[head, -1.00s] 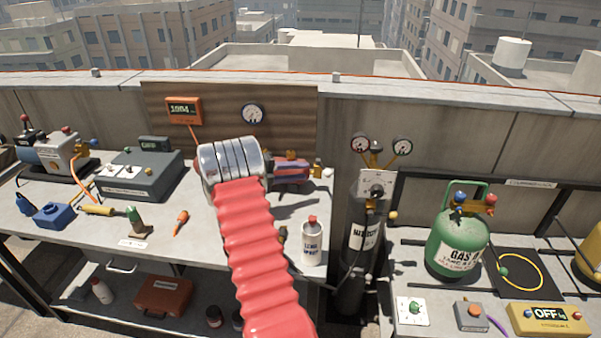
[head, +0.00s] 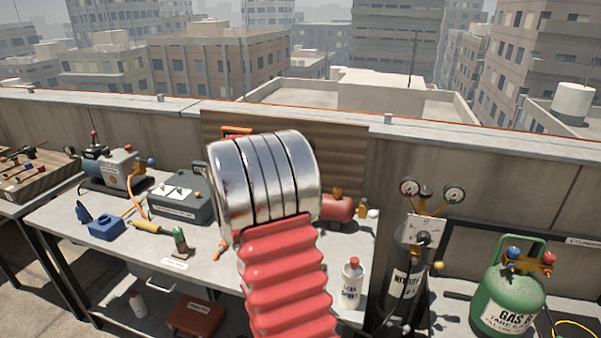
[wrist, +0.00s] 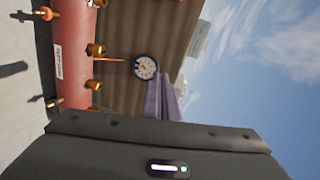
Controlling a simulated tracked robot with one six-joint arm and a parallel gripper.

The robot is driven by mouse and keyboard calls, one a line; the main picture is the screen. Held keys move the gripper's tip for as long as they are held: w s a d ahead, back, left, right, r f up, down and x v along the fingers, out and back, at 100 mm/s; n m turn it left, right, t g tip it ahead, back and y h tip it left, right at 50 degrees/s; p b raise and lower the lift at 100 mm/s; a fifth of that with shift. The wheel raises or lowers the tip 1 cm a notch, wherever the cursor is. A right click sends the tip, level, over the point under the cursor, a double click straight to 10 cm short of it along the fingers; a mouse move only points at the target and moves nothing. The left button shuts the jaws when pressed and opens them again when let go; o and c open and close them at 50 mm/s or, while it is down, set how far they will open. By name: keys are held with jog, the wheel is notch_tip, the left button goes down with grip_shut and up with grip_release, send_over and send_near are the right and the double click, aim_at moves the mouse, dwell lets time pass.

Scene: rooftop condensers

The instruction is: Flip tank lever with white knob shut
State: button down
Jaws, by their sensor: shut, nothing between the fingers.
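A red horizontal tank (head: 338,208) with brass fittings lies at the back of the left bench, partly hidden behind my arm. A small pale, whitish knob (head: 372,213) shows at its right end, beside a brass fitting; the lever's angle is too small to tell. The gripper is hidden behind my arm in the head view.
A round gauge (wrist: 145,67) is on the wooden panel behind the tank. A white bottle with a red cap (head: 352,284) stands at the bench's front right. Right of it are a dark nitrogen cylinder (head: 403,285) and a green gas tank (head: 508,300).

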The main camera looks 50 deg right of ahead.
jog(key=w+a+r+n+t+y, duration=0.1)
jog(key=a+r+n+t+y, duration=0.3)
jog(key=a, duration=0.6)
jog(key=a+r+n+t+y, duration=0.1)
jog(key=a+n+y, duration=0.1)
jog(key=a+n, duration=0.5)
jog(key=w+a+r+n+t+y, duration=0.1)
jog(key=a+r+n+t+y, duration=0.2)
jog(key=a, duration=0.9)
jog(key=s+a+f+n+g+y, duration=0.25)
jog(key=s+a+n, duration=0.25)
jog(key=s+a, duration=0.35)
jog(key=s+a+f+n+g+y, duration=0.2)
jog(key=s+a+f+n+y, duration=0.15)
jog(key=s+a+n, duration=0.4)
jog(key=s+a+f+n+g, duration=0.1)
jog(key=s+a+f+g, duration=0.1)
jog(key=s, duration=0.6)
jog(key=s+a+f+n+g, duration=0.2)
jog(key=s+f, duration=0.2)
jog(key=s, duration=0.5)
jog(key=shift+f, duration=0.3)
jog(key=shift+n, duration=0.25)
